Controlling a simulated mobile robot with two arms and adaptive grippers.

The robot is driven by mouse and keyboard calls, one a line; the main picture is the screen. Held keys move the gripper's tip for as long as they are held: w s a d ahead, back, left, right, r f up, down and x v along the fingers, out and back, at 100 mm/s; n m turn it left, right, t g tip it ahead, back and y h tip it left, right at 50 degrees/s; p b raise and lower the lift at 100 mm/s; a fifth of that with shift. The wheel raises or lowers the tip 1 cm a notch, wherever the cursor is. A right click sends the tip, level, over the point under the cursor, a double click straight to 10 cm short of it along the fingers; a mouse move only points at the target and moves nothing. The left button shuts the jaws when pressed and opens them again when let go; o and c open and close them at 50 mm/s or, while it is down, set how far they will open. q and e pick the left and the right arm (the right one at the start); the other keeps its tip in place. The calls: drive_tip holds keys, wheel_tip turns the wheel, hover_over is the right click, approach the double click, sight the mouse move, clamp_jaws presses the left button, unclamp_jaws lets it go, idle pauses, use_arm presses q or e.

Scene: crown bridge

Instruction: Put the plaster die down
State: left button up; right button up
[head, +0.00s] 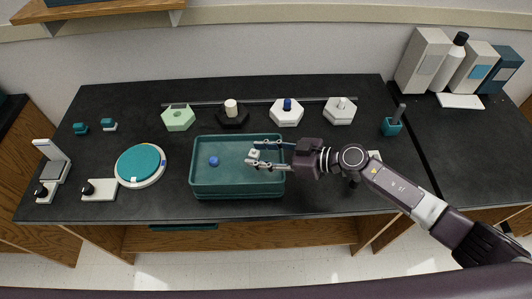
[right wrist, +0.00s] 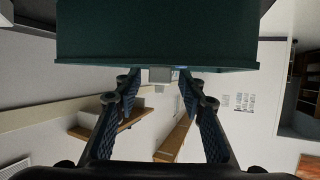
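The plaster die (head: 254,153) is a small white block in the right half of the teal tray (head: 193,172), as seen in the head view. My right gripper (head: 253,152) reaches in from the right, with one finger on either side of the die. The fingers stand apart, with gaps beside the die, so the gripper looks open. In the right wrist view the die (right wrist: 160,76) shows pale between the fingertips, against the teal tray wall (right wrist: 155,35). Whether it rests on the tray floor cannot be told. My left gripper is not in view.
A small blue piece (head: 214,161) lies in the tray's left part. Behind stand several hexagonal blocks, including a green one (head: 178,118) and a black one (head: 232,117). A teal-topped round plate (head: 140,164) is left. Bottles and boxes (head: 450,65) stand back right.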

drive_tip(key=shift+d+r, duration=0.15)
drive_tip(key=shift+r, duration=0.1)
drive_tip(key=b+v, duration=0.2)
drive_tip(key=v, duration=0.9)
drive_tip(key=shift+s+d, duration=0.25)
drive_tip(key=shift+d, duration=0.05)
drive_tip(key=shift+r, duration=0.1)
